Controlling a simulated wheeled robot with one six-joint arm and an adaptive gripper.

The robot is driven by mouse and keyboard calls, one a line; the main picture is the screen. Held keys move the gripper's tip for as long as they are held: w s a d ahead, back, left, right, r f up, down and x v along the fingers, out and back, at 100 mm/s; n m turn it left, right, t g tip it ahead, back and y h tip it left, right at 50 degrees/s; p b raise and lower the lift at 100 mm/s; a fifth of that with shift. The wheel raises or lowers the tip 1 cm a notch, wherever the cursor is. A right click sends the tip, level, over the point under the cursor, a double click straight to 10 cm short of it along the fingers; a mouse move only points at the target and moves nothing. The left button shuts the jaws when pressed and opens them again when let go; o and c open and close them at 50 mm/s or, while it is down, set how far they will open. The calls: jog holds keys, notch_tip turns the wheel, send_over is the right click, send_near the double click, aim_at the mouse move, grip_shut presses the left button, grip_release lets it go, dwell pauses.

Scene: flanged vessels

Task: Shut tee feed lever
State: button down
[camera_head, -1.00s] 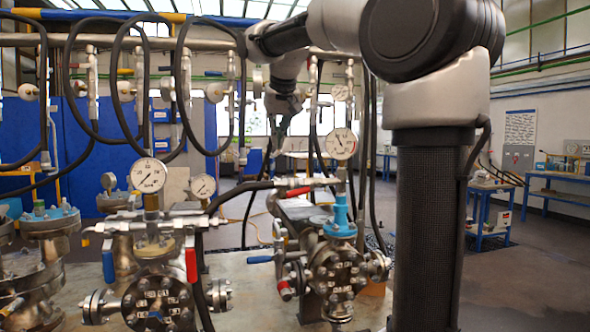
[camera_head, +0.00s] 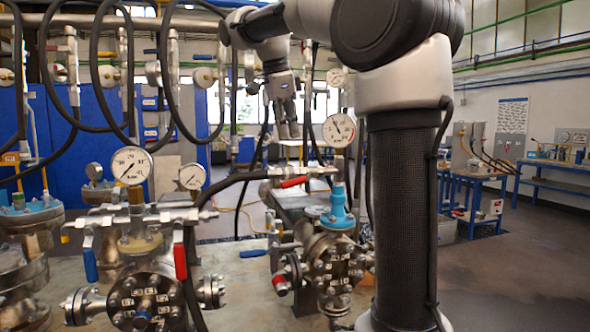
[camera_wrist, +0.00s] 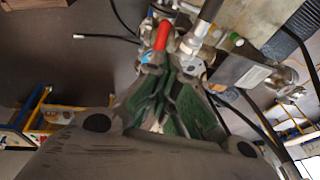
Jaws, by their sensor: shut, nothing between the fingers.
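A red-handled lever (camera_head: 295,182) lies along the horizontal pipe tee above the right flanged vessel (camera_head: 330,262), just left of its pressure gauge (camera_head: 339,131). I take it for the tee feed lever, but no label shows this. My gripper (camera_head: 288,135) hangs pointing down above the pipe, apart from the lever. In the wrist view, my gripper (camera_wrist: 163,88) has its dark green-padded fingers together and empty. A red handle (camera_wrist: 163,36) shows just beyond the fingertips there, beside metal fittings; the picture does not show contact.
A left vessel (camera_head: 142,290) carries a gauge (camera_head: 132,165), a blue lever (camera_head: 90,264) and a red one (camera_head: 180,262). Another blue lever (camera_head: 253,254) is left of the right vessel. Black hoses (camera_head: 175,110) loop overhead. Open floor (camera_head: 500,270) lies right.

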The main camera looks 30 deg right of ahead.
aim_at(295, 180)
jog(key=x, duration=1.1)
jog(key=shift+w, duration=0.1)
